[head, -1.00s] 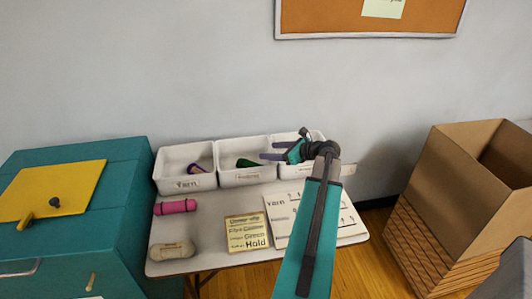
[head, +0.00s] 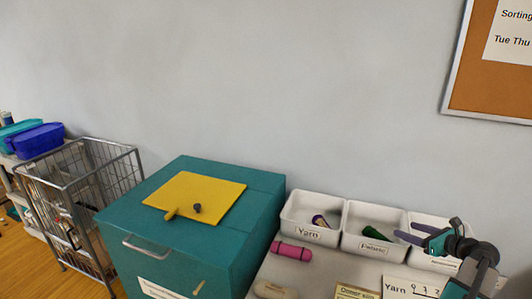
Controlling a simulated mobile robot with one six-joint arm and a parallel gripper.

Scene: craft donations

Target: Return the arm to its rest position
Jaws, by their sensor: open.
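My gripper (head: 410,232) is at the lower right of the head view, with dark fingers and a teal body. It is open, with nothing seen between its fingers. It is in front of or over the right-hand white bin (head: 446,264), partly covering it; I cannot tell its exact height. My teal and black arm reaches up to it from the lower right corner.
A white bin labelled Yarn (head: 288,218) holds a purple item, and the middle bin (head: 347,235) holds a green one. A pink roll (head: 292,251) lies on the table. A teal chest (head: 225,255) with a yellow board (head: 205,192) and a wire cart (head: 85,185) stand left.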

